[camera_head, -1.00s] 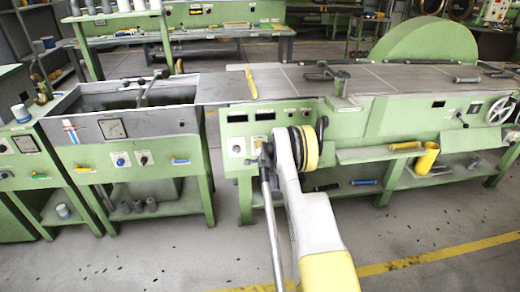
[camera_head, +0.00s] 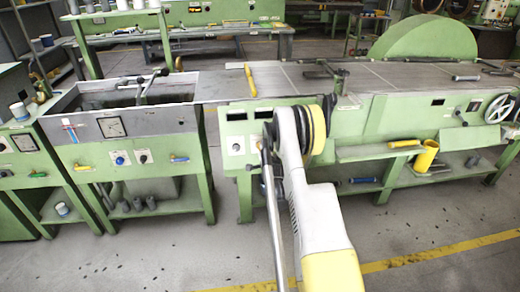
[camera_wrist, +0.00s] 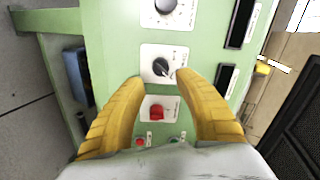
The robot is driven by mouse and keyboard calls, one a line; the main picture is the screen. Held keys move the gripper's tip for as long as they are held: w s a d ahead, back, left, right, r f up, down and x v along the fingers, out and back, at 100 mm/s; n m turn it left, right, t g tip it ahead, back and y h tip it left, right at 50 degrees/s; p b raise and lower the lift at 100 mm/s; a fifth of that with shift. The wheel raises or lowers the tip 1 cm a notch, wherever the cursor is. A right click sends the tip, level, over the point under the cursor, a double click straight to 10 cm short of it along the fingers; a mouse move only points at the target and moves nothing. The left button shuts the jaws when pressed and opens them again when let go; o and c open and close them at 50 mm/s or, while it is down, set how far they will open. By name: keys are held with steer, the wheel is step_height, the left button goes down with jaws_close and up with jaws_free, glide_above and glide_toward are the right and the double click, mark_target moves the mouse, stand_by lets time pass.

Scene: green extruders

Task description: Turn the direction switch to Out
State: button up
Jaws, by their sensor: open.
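In the wrist view, the green machine panel (camera_wrist: 115,45) carries several knobs on white plates. A black rotary knob (camera_wrist: 161,67) with a light pointer sits just beyond and between the fingertips of my gripper (camera_wrist: 160,77). Its yellow fingers are spread apart and hold nothing. A red knob (camera_wrist: 156,112) lies between the fingers nearer the palm. Another dark knob (camera_wrist: 165,5) is at the top edge. The plate labels are too small to read, so I cannot tell which knob is the direction switch. In the head view, my arm hides part of the panel and the gripper.
The wrist view also shows two dark displays (camera_wrist: 240,22) on the right and small red and green buttons (camera_wrist: 141,142) near the palm. In the head view, a green water-bath machine (camera_head: 120,150) stands left, and the floor in front is clear.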

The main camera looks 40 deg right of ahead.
steer(key=v, duration=0.3)
steer(key=shift+s+a+r, duration=0.1)
steer(key=shift+s+a, duration=0.1)
steer(key=shift+s, duration=0.1)
steer(key=a+r+n+g+y, duration=0.1)
steer(key=a+r+n+y, duration=0.2)
steer(key=a+r+n, duration=0.85)
steer(key=s+a+r+n+g+y, duration=0.1)
steer(key=s+a+r, duration=0.45)
steer(key=a, duration=0.35)
steer(key=s+a+r+n+g+y, duration=0.1)
steer(key=s+a+r, duration=0.5)
steer(key=a, duration=0.4)
steer(key=s+a+n+g+y, duration=0.1)
steer(key=s+a+n, duration=0.2)
steer(key=s, duration=0.7)
steer(key=s+a+n+g+y, duration=0.1)
steer(key=s+a+n, duration=0.3)
steer(key=s+a, duration=0.4)
steer(key=shift+s+f, duration=0.15)
steer(key=shift+s, duration=0.85)
